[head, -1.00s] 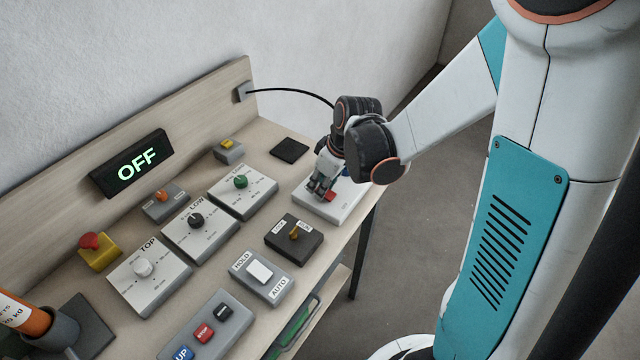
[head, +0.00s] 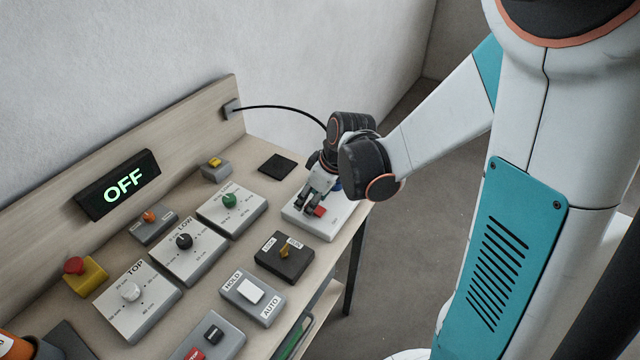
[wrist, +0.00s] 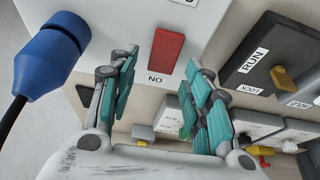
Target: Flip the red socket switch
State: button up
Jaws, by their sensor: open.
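The red socket switch (head: 319,211) is a rectangular red rocker on a white socket box (head: 325,229) at the right end of the bench. In the wrist view the red switch (wrist: 166,50) shows close up, with the label "NO" beside it as seen there. My gripper (head: 310,209) is over the box, right beside the switch. In the wrist view my gripper (wrist: 160,75) has its two green-padded fingers apart, with the switch between and beyond their tips. Nothing is held. I cannot tell whether a fingertip touches the switch.
A blue plug (wrist: 48,57) with a black cable sits in the socket box beside the switch. A black RUN/LOCK box (head: 284,257) and a HOLD/AUTO switch box (head: 251,296) stand nearby. The display (head: 118,186) reads OFF.

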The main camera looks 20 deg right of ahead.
jog(key=v, duration=1.1)
jog(key=shift+s, duration=0.2)
jog(key=shift+r, duration=0.1)
